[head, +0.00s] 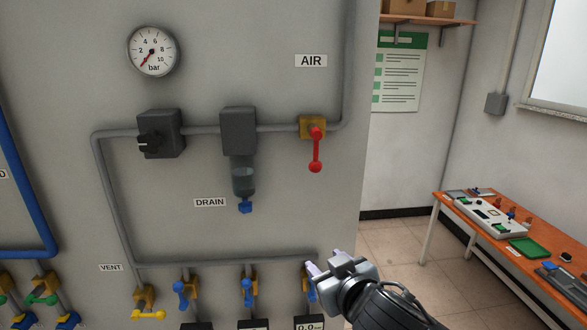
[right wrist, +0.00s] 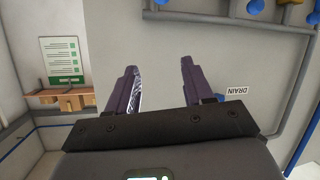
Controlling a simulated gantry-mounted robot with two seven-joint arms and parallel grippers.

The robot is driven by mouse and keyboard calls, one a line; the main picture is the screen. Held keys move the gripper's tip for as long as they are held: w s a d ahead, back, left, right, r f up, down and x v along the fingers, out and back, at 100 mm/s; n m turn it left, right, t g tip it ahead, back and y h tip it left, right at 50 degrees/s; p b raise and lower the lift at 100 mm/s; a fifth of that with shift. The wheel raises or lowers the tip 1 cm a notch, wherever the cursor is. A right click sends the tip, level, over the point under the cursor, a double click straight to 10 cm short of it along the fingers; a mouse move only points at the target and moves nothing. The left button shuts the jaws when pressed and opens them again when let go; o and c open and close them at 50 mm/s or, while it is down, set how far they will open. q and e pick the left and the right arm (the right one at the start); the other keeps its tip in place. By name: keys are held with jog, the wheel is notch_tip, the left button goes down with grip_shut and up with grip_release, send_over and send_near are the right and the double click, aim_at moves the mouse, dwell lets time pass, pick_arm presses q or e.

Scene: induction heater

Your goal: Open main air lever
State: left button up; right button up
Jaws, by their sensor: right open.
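The main air lever (head: 316,150) is red and hangs straight down from a brass valve body (head: 310,127) below the AIR label (head: 311,61) in the head view. It does not show in the right wrist view. My right gripper (head: 318,266) is below the lever, apart from it, close to the lower pipe's right end. In the right wrist view its two purple fingers (right wrist: 158,80) are spread with nothing between them. My left gripper is in neither view.
A pressure gauge (head: 152,51) has its red needle pointing to the lower left. A grey filter unit (head: 239,130) with a blue drain knob (head: 245,207) is left of the lever. Blue valve handles (head: 247,292) line the lower pipe. An orange bench (head: 535,255) stands at right.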

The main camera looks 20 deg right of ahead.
notch_tip(320, 180, up, 10)
jog(key=t, duration=0.2)
jog(key=t+b, duration=0.1)
jog(key=t, duration=0.1)
send_near(318, 169)
jog(key=w, duration=1.1)
jog(key=shift+w+b, duration=0.25)
jog(key=shift+b, duration=0.05)
jog(key=shift+w, duration=0.9)
jog(key=shift+c, duration=1.2)
grip_shut()
